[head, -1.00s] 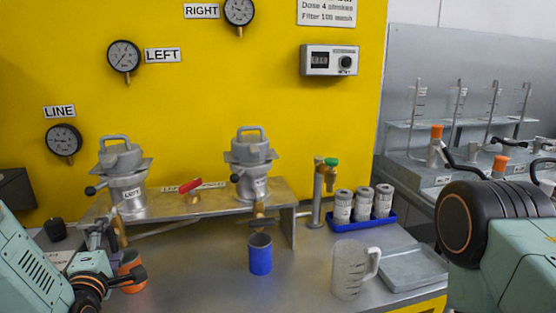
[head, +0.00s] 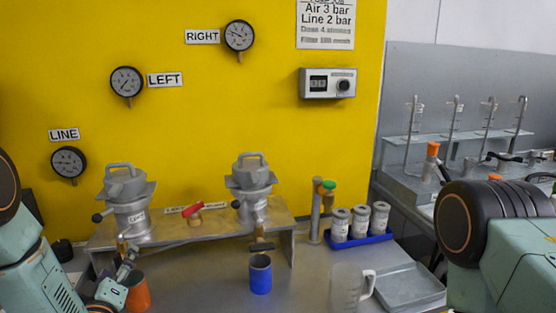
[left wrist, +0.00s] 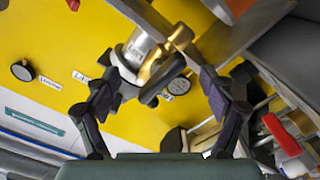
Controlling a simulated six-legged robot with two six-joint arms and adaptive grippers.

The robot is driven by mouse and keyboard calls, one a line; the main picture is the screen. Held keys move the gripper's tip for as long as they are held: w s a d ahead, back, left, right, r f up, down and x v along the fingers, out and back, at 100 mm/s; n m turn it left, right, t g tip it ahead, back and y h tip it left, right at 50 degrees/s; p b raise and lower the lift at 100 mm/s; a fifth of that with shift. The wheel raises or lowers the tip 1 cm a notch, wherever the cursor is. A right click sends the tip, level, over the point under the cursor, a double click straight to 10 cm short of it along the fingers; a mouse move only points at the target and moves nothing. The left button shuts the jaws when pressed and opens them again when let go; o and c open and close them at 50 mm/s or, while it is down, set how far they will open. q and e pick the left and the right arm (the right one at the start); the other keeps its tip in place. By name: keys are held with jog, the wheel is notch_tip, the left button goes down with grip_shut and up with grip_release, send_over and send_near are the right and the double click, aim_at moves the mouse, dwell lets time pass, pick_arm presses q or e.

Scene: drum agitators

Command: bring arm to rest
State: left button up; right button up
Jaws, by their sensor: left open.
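My left gripper (head: 114,284) is at the lower left of the head view, its fingers beside the orange cup (head: 138,295) and partly in front of it. In the left wrist view the gripper (left wrist: 155,92) has its two dark fingers spread wide with nothing held between them. Beyond them are a metal pot (left wrist: 140,48) and a brass valve (left wrist: 165,70); no contact is clear. My left arm comes in from the left edge. My right arm shows at the right edge, but its gripper is out of view.
Two drum agitators (head: 129,211) (head: 250,182) stand on a metal bench stand (head: 284,215). A blue cup (head: 260,275) is below the right one. A blue tray (head: 362,241) of canisters, a clear jug (head: 345,290) and a grey tray (head: 410,287) stand to the right.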

pick_arm(q)
jog(key=m+p, duration=0.2)
jog(key=m, duration=0.3)
jog(key=shift+d+r, duration=0.1)
jog(key=shift+w+m+p, duration=0.1)
jog(key=shift+m+p, duration=0.6)
jog(key=shift+m, duration=0.8)
jog(key=shift+f, duration=0.2)
